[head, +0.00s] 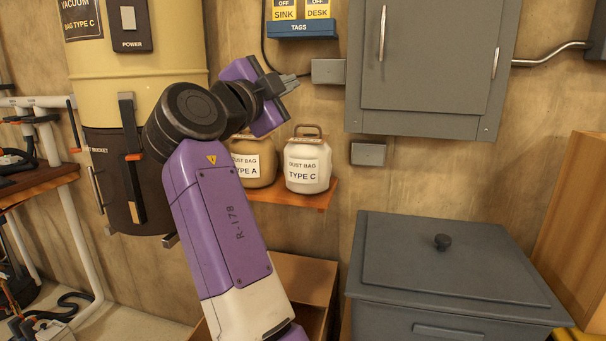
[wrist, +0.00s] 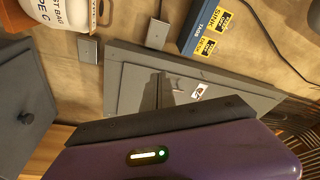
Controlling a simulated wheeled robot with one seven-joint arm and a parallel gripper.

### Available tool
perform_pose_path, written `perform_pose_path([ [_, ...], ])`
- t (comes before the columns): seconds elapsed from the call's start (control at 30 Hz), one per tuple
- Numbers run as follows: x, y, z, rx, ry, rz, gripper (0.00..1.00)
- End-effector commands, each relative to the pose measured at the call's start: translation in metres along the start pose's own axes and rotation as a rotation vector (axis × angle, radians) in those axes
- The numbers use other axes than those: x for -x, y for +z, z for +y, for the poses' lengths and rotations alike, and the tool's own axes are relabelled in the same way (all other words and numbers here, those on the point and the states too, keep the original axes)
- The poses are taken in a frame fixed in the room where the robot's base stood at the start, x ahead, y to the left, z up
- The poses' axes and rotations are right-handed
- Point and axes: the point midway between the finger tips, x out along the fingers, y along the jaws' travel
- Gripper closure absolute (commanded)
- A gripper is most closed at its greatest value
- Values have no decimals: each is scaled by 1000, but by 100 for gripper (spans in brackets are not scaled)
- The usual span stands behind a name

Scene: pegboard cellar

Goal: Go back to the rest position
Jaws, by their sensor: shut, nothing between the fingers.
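My gripper (head: 288,83) is at the end of my raised purple arm in the head view, pointing right. Its fingers are shut with nothing between them. It hangs in the air above the shelf and left of the grey wall cabinet (head: 428,70), under the blue tag holder (head: 301,29). The wrist view looks toward the cabinet (wrist: 240,95), with the tag holder (wrist: 190,40) at the top and part of my purple hand across the bottom.
A tan TYPE A dust bag canister (head: 256,172) and a white TYPE C one (head: 308,165) stand on a small wooden shelf (head: 318,195) beneath my gripper. A yellow vacuum drum (head: 180,50) is at left behind my arm. A grey lidded bin (head: 450,260) stands lower right.

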Motion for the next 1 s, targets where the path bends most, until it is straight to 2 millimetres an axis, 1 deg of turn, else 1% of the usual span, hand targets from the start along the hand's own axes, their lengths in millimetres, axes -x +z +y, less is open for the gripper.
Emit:
perform_pose_path([
  [0.03,2,12,8,54,-32,-35,100],
  [0.07,3,19,11,88,-56,-56,100],
  [0.17,11,45,30,211,-138,-125,100],
  [0.27,21,69,59,328,-222,-183,100],
  [0.37,35,90,97,439,-305,-231,100],
  [0.4,42,96,112,479,-337,-246,100],
  [0.47,52,104,137,535,-382,-266,100],
  [0.5,60,108,153,568,-410,-277,100],
  [0.57,72,111,178,615,-450,-290,100],
  [0.6,80,113,195,643,-474,-298,100],
  [0.63,87,113,207,663,-491,-302,100],
  [0.67,94,113,219,682,-507,-306,100],
  [0.7,102,112,236,707,-527,-310,100],
  [0.77,117,108,259,739,-556,-315,100],
  [0.8,126,105,274,758,-572,-317,100],
  [0.87,140,99,298,787,-593,-319,100],
  [0.9,150,94,312,804,-606,-319,100],
  [0.97,166,85,333,828,-622,-318,100],
  [1.0,176,78,347,843,-631,-318,100],
])
